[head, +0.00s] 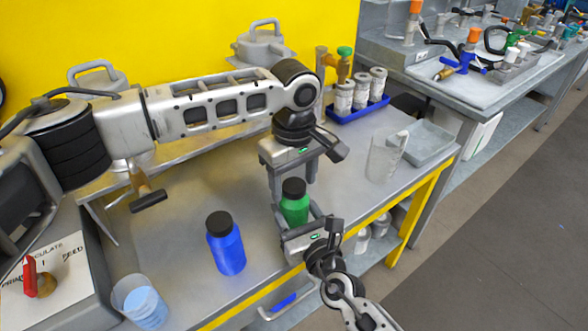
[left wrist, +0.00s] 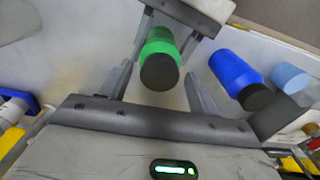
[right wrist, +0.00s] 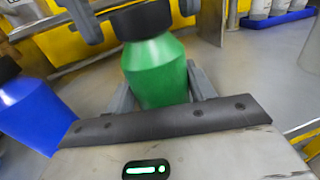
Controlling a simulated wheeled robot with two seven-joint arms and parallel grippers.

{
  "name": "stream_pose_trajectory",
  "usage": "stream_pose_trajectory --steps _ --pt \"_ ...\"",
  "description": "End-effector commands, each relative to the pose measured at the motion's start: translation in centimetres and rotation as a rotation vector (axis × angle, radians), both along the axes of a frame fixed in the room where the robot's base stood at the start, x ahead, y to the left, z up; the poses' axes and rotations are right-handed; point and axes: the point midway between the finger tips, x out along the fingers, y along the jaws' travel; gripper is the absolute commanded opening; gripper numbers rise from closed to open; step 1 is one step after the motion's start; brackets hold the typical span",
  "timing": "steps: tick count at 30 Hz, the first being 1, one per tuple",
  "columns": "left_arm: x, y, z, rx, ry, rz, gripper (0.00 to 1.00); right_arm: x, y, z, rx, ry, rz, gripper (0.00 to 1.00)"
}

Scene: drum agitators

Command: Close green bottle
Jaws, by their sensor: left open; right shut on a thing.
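The green bottle (head: 295,208) stands upright on the grey bench with a black cap (head: 293,187) on its top; I cannot tell how tight the cap is. My right gripper (head: 298,214) is shut on the bottle's body from the front; the right wrist view shows the bottle (right wrist: 157,72) between its fingers. My left gripper (head: 292,182) points down from above, open, with its fingers apart on either side of the cap. In the left wrist view the cap (left wrist: 160,72) lies between these fingers, with gaps on both sides.
A blue bottle (head: 227,252) with a black cap stands to the left. A beaker of blue liquid (head: 146,305) is at the front left. A glass beaker (head: 382,160), a grey tray (head: 428,145) and a blue rack (head: 357,110) of jars are on the right and back.

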Motion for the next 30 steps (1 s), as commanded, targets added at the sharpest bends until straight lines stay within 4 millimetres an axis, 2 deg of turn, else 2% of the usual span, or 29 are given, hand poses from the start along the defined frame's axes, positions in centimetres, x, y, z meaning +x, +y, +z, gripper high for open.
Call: stream_pose_trajectory --steps 6,7,11,12,20,23,30 --pt "-0.01 -0.01 -0.04 0.000 0.000 -0.001 0.61 -0.03 0.01 -0.06 0.000 0.001 0.000 0.00" --pt "-0.01 -0.01 -0.04 0.000 0.000 -0.001 0.55 -0.03 0.01 -0.06 0.000 0.001 0.000 0.00" --pt "-0.01 -0.01 -0.02 0.000 0.000 -0.001 0.19 -0.02 0.00 -0.06 0.000 0.001 0.000 0.00" --pt "-0.01 -0.01 -0.02 0.001 0.001 -0.001 0.15 -0.02 0.01 -0.06 0.000 0.001 0.000 0.00" --pt "-0.04 -0.03 -0.05 0.000 0.001 -0.051 0.15 -0.01 0.00 -0.06 0.000 0.001 0.000 0.00" --pt "-0.09 -0.04 -0.13 -0.001 0.004 -0.208 0.14 -0.01 0.00 -0.06 0.000 0.001 0.000 0.00" --pt "-0.04 -0.04 -0.13 -0.002 0.001 -0.803 0.14 -0.01 0.00 -0.06 0.000 0.001 0.000 0.00"
